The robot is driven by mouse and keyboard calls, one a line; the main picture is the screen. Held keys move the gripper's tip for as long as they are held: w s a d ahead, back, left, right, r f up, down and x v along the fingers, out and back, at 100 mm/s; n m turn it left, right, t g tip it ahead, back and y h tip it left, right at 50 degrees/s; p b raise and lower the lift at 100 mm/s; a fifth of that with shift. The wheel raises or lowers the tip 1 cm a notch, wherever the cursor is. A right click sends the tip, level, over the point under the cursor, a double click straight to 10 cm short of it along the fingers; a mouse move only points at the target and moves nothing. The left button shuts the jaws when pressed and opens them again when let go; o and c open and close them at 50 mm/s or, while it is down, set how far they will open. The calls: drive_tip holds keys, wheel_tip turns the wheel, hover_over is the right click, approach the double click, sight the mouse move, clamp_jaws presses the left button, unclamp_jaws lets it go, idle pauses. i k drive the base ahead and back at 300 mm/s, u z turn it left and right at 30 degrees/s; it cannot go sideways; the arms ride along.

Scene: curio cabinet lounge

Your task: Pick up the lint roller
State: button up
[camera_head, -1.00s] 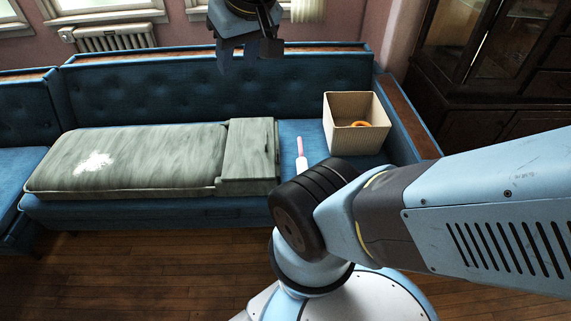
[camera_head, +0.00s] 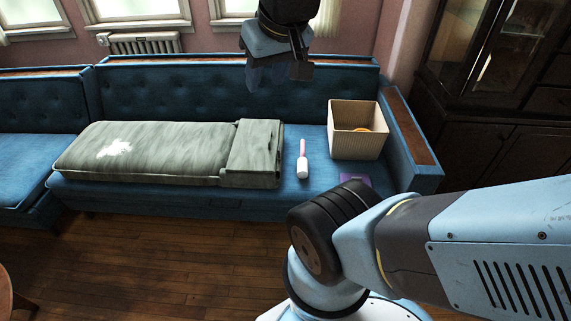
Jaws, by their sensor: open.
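The lint roller (camera_head: 302,162) lies on the seat of the blue sofa (camera_head: 312,192), with its pink handle toward the backrest and its white roll toward the front edge. It lies between the green cushion and the cream box, touching neither as far as I can see. My gripper (camera_head: 276,78) hangs at the top of the view, in front of the sofa's backrest, well above the lint roller and a little to its left. Its fingers point down and are open, with nothing seen between them.
A long grey-green cushion (camera_head: 150,150) with a folded end lies left of the roller. A cream ribbed box (camera_head: 357,145) with an orange thing (camera_head: 361,130) inside stands to the right. A purple item (camera_head: 352,180), partly hidden by my arm, lies near the front edge. A dark cabinet (camera_head: 500,110) stands at right.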

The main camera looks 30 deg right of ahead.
sight(302, 164)
drive_tip(key=z, duration=0.2)
drive_tip(key=i, duration=0.9)
drive_tip(key=u, duration=0.1)
